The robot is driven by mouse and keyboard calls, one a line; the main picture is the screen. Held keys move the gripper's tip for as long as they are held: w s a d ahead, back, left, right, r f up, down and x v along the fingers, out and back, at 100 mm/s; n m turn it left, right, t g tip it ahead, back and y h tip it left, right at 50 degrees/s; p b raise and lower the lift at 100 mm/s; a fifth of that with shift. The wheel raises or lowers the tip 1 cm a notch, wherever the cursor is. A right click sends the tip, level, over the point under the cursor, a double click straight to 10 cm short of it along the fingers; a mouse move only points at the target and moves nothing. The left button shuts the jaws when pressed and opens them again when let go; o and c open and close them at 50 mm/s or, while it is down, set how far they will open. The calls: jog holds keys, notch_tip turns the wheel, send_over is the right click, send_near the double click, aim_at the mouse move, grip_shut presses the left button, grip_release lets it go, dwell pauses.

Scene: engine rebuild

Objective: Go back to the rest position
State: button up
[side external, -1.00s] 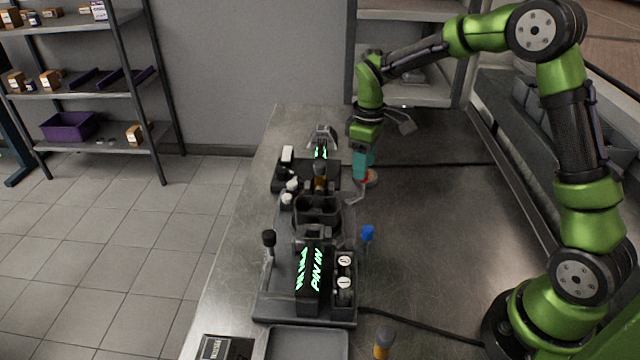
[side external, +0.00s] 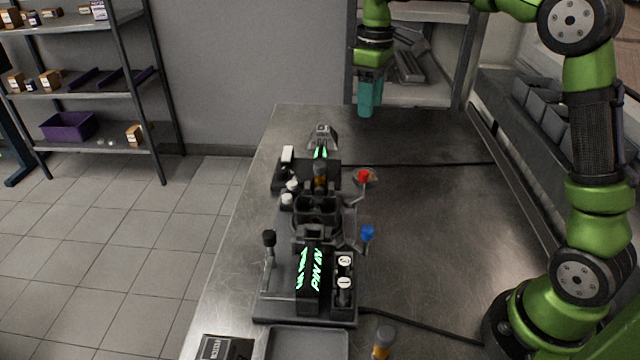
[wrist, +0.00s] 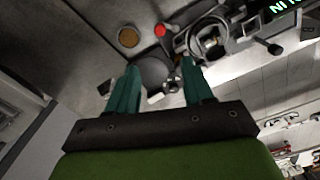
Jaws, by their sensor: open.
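My gripper (side external: 368,95) is raised above the far part of the steel bench, with its teal fingers pointing down. In the wrist view the two fingers of my gripper (wrist: 160,75) are apart, with nothing held between them. Below and nearer the camera stands the black engine fixture (side external: 285,300). A red-capped lever (side external: 364,176) is on its right side, clear of my gripper. The red cap also shows in the wrist view (wrist: 160,30).
A blue-capped lever (side external: 367,234) and a black-capped lever (side external: 269,238) stand up from the fixture. A grey tray (side external: 305,345) and an orange-handled tool (side external: 383,342) are at the near edge. The bench right of the fixture (side external: 430,230) is mostly clear.

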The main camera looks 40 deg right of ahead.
jog(key=s+a+m+t+y, duration=0.1)
jog(key=s+a+m+t, duration=0.2)
jog(key=s, duration=0.7)
jog(key=s+a+m+t+y, duration=0.1)
jog(key=s+a+m+t, duration=0.3)
jog(key=s, duration=0.7)
jog(key=shift+s+f+m, duration=0.15)
jog(key=shift+f+m, duration=0.2)
jog(key=shift+m, duration=0.45)
